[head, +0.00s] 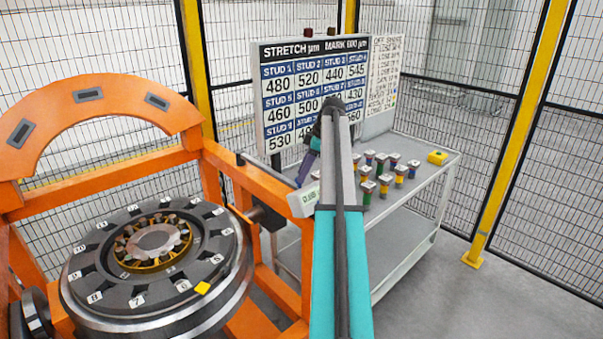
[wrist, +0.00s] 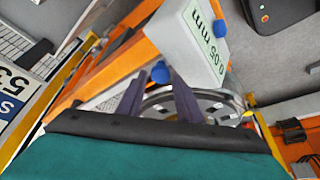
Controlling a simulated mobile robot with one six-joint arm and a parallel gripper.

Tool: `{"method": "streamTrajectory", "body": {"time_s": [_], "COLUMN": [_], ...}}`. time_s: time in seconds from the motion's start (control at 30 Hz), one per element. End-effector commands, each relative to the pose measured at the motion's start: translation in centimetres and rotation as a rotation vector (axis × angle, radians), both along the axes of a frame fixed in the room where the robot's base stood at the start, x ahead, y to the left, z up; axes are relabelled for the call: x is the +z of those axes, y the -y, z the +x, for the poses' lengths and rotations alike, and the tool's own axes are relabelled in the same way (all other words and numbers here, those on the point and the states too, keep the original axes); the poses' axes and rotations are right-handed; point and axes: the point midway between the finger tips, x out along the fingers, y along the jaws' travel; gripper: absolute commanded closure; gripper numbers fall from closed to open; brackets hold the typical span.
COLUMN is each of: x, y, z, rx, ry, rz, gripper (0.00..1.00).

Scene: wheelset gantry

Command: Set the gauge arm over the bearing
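The bearing (head: 153,242) sits in the middle of the dark numbered wheel (head: 230,262), with a ring of rollers showing. In the wrist view the gauge box (wrist: 188,38) reads "0.05 mm" and has two blue knobs. My gripper (head: 306,165) is just above the gauge box. In the wrist view my gripper (wrist: 160,76) has its fingers apart, with the near blue knob (wrist: 160,72) between the tips in line of sight. Contact cannot be told.
An orange gantry (head: 100,178) with an arch surrounds the wheel. Behind stands a grey cart (head: 420,205) with several coloured studs and a yellow block (head: 437,158). A stretch board (head: 310,95) stands at the back. Floor at right is clear.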

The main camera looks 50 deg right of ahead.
Motion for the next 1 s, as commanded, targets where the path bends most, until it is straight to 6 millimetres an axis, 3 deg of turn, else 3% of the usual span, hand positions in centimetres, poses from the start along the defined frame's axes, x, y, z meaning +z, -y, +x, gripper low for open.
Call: {"method": "streamTrajectory", "body": {"time_s": [0.2, 0.57, 0.77, 1.0], "x": [-1.3, -1.5, -1.5, -1.5], "y": [-0.4, -0.3, -0.3, -0.4], "z": [0.4, 0.4, 0.4, 0.3], "rx": [0.0, -0.001, -0.001, -0.004], "ry": [0.0, 0.0, 0.0, 0.0], "rz": [0.0, 0.0, 0.0, 0.0], "gripper": [0.67, 0.67, 1.0, 1.0]}}
